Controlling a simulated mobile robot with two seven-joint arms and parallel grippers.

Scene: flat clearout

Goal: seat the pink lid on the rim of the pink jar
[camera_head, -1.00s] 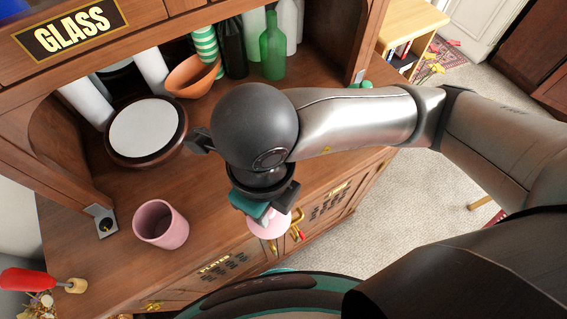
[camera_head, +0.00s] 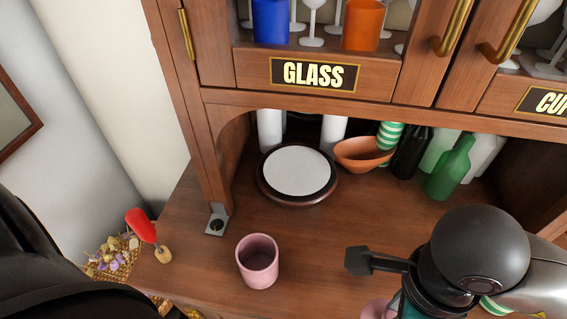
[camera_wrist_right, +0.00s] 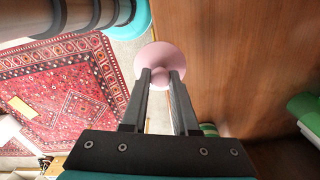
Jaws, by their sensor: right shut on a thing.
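The pink jar (camera_head: 258,266) stands upright and open-topped on the wooden counter, left of my right arm in the head view. The pink lid (camera_head: 376,309) shows partly at the bottom edge of the head view, right of the jar and apart from it. In the right wrist view the round lid (camera_wrist_right: 160,56) sits at the fingertips, its knob between them. My right gripper (camera_wrist_right: 161,76) is shut on the lid's knob. In the head view its fingers are mostly hidden behind my wrist. My left gripper is not in view.
A round dark-rimmed white disc (camera_head: 299,172), an orange bowl (camera_head: 362,153) and a green bottle (camera_head: 451,169) stand behind the jar under the cabinet. A red-handled tool (camera_head: 141,225) is at the left. The cabinet post (camera_head: 207,165) rises behind the jar. Counter around the jar is clear.

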